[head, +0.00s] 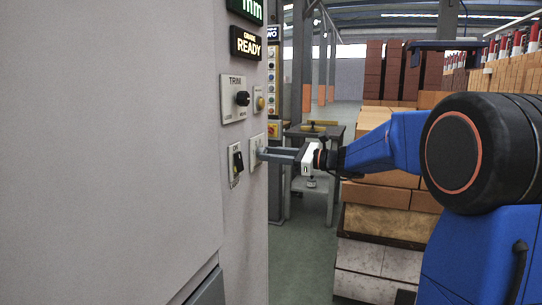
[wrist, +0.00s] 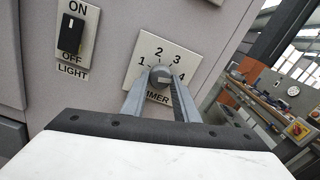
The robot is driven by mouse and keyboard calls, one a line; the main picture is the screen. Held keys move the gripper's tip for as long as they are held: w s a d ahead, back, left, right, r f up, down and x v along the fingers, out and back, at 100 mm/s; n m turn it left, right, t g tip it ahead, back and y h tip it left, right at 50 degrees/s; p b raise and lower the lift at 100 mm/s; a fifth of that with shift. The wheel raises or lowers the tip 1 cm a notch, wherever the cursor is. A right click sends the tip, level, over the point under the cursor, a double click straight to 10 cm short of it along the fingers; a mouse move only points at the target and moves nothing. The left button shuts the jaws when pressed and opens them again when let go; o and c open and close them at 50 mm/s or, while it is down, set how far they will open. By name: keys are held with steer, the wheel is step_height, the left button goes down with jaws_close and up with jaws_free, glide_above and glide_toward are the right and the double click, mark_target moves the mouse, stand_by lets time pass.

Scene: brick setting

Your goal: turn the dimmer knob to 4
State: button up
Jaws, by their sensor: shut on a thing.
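The dimmer plate (wrist: 140,67) is a pale square panel marked 1, 2, 3 and 4, with "DIMMER" partly hidden below. My gripper (wrist: 160,83) is shut on the knob, one finger on each side. I cannot make out which number the knob points to. In the head view the plate (head: 253,158) is edge-on on the grey cabinet's right side, and my gripper (head: 262,153) reaches it from the right; the knob is hidden there.
A light switch (head: 237,162) is left of the dimmer, and the TRIM knob (head: 242,98) is above. A yellow button (head: 260,103) is above the dimmer too. Brick stacks (head: 385,215) stand behind my arm. A workbench (head: 318,135) stands beyond the cabinet.

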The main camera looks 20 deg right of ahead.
steer(key=shift+f, duration=0.15)
steer(key=o, duration=1.1)
steer(key=shift+c, duration=0.2)
steer(key=shift+d, duration=0.1)
steer(key=v, duration=1.7)
steer(key=shift+s, duration=0.15)
steer(key=shift+d, duration=0.1)
